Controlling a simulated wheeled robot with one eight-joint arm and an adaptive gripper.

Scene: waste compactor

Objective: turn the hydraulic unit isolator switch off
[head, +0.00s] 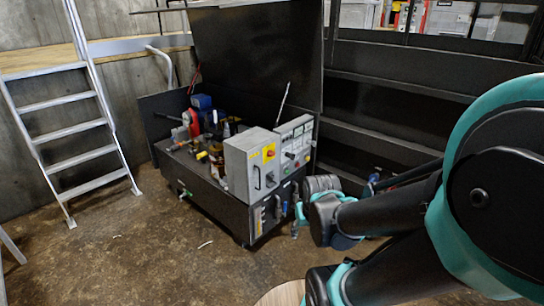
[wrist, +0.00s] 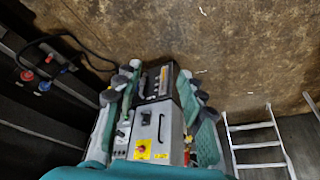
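The hydraulic unit is a dark box-shaped tank (head: 213,203) with a grey control cabinet (head: 240,168) on its near right corner. The isolator switch (head: 270,153) is a small red knob on a yellow plate on the cabinet. It also shows in the wrist view (wrist: 143,149), low between the finger bases. The knob's exact angle is too small to read. My gripper (wrist: 161,86) is open and empty, its fingers spread with the cabinet seen between them. No contact with the switch is visible. In the head view my arm comes in from the right; its fingers are hard to make out.
A second grey panel (head: 297,138) with buttons stands beside the cabinet. A raised black lid (head: 258,50) is behind the unit. Dark compactor steps (head: 400,105) are at right, a ladder (head: 70,130) at left. Hoses (wrist: 62,52) show in the wrist view. The floor (head: 130,255) in front is mostly clear.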

